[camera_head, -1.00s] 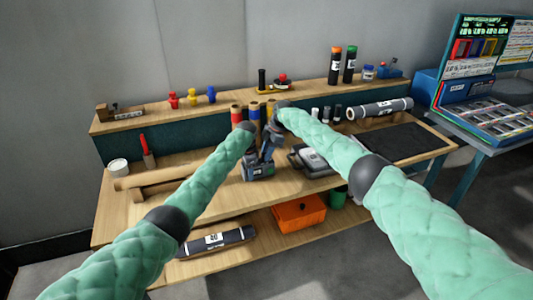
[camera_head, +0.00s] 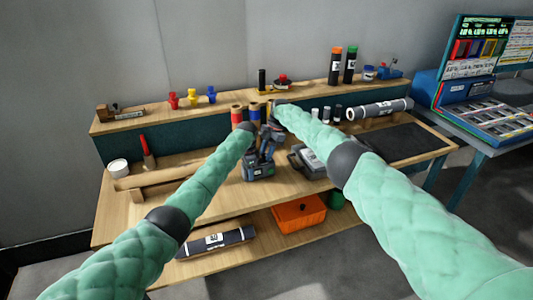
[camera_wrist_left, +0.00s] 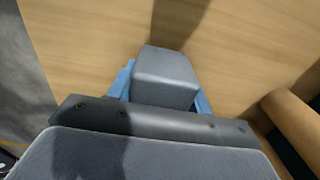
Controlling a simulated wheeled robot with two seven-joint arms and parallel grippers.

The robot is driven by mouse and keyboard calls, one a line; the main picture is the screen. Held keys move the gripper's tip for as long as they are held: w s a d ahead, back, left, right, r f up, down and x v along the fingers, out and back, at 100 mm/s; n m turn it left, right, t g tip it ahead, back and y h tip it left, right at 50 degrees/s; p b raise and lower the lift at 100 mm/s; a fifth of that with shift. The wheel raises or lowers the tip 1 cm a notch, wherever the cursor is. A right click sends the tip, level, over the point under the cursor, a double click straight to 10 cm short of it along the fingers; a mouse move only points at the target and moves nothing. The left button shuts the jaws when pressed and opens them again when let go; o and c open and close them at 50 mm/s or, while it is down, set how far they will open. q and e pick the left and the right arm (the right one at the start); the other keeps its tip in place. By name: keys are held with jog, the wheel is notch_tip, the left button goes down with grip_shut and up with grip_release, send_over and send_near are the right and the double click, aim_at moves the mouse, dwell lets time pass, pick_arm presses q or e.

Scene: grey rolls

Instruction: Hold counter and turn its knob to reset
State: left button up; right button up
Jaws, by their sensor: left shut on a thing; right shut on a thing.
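The counter (camera_head: 258,172) is a small dark grey block with a pale label, at the front middle of the workbench in the head view. In the left wrist view a plain grey block, the counter's body (camera_wrist_left: 167,75), sits between the blue fingers of my left gripper (camera_wrist_left: 165,92). That gripper is shut on it. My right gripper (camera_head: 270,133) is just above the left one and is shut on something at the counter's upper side. This looks like the knob, but the knob is hidden by the grippers and too small to make out.
A grey boxy device (camera_head: 308,160) lies just right of the counter. Coloured rolls (camera_head: 237,115) stand behind the grippers. A wooden trough (camera_head: 150,180) lies to the left. An orange box (camera_head: 299,212) is on the lower shelf. The bench front left of the counter is clear.

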jog(key=o, duration=1)
jog(key=v, duration=1.2)
jog(key=shift+a, duration=0.1)
